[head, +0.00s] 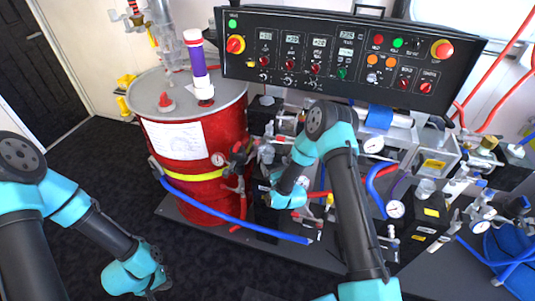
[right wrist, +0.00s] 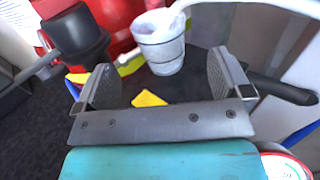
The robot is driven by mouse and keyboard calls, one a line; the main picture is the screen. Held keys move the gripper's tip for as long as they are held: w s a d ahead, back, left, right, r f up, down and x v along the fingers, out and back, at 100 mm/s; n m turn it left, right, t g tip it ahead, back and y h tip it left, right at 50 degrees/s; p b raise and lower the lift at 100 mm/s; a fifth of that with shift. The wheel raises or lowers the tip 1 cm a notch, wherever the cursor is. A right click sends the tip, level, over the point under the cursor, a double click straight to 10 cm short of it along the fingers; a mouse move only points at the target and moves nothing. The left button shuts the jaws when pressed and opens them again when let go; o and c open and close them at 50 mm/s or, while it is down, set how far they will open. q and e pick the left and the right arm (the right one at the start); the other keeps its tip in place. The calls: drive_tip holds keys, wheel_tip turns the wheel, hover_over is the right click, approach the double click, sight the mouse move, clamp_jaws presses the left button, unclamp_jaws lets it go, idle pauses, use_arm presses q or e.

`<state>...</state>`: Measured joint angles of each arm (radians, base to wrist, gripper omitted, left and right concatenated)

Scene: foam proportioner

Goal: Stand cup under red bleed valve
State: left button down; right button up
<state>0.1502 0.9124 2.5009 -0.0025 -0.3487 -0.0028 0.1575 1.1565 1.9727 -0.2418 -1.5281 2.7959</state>
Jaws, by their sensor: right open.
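In the right wrist view a whitish, see-through cup (right wrist: 162,48) with dark bands stands upright beyond my right gripper (right wrist: 160,72). The jaws are apart with nothing gripped; the cup shows between and past the fingertips. A red body (right wrist: 112,22) and a black knob (right wrist: 76,36) are behind and left of it; I cannot tell whether they belong to the bleed valve. In the head view my right gripper (head: 268,189) is low beside the red drum's fittings (head: 240,155), its fingers hard to make out. My left gripper (head: 150,291) is at the bottom edge, partly cut off.
A large red drum (head: 205,190) stands left of the pipework. A black control panel (head: 350,50) hangs above it. A blue hose (head: 235,222) runs in front of the drum. Gauges and valves (head: 395,208) crowd the right. Dark floor (head: 105,180) is clear at left.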

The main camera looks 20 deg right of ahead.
sight(270, 157)
drive_tip(key=w, duration=0.7)
drive_tip(key=shift+w+a, duration=0.35)
drive_tip(key=shift+w, duration=0.05)
drive_tip(key=c, duration=0.9)
drive_tip(key=o, duration=0.9)
drive_tip(key=shift+s, duration=0.1)
drive_tip(key=s+d, duration=0.1)
drive_tip(key=s, duration=1.6)
drive_tip(key=shift+d, duration=0.3)
drive_tip(key=shift+s, duration=0.1)
